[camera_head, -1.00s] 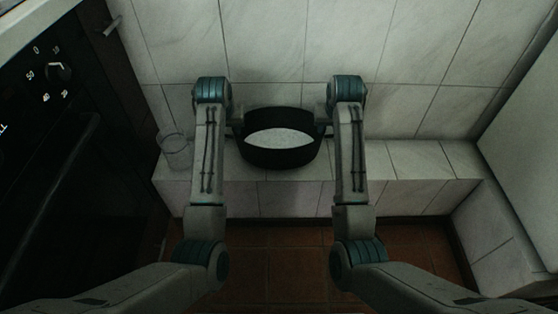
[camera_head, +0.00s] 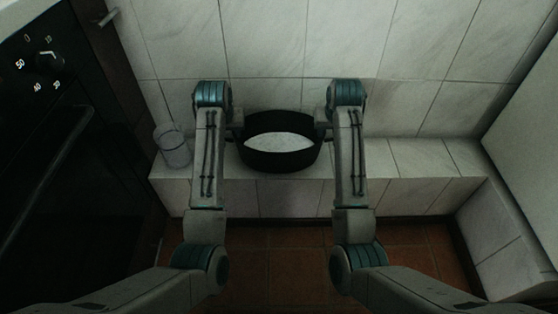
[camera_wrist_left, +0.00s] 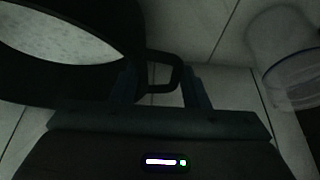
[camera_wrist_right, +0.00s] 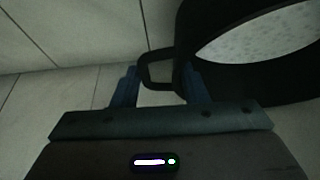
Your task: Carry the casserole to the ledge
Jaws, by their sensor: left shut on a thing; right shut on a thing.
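The casserole (camera_head: 280,161) is a black round pot with a pale speckled inside, level between my two arms over the tiled ledge (camera_head: 420,160). I cannot tell whether its base touches the ledge. My left gripper (camera_head: 236,128) is shut on its left handle; in the left wrist view the handle loop (camera_wrist_left: 176,75) sits between the fingers. My right gripper (camera_head: 322,128) is shut on the opposite handle, whose loop (camera_wrist_right: 146,72) shows between the fingers in the right wrist view. In the head view my arms partly hide both handles.
A clear glass jar (camera_head: 174,147) stands on the ledge's left end, close to my left arm. A tiled wall (camera_head: 280,50) rises behind. A black oven (camera_head: 50,150) is at left, and a pale block (camera_head: 525,150) is at right. The ledge's right part is bare.

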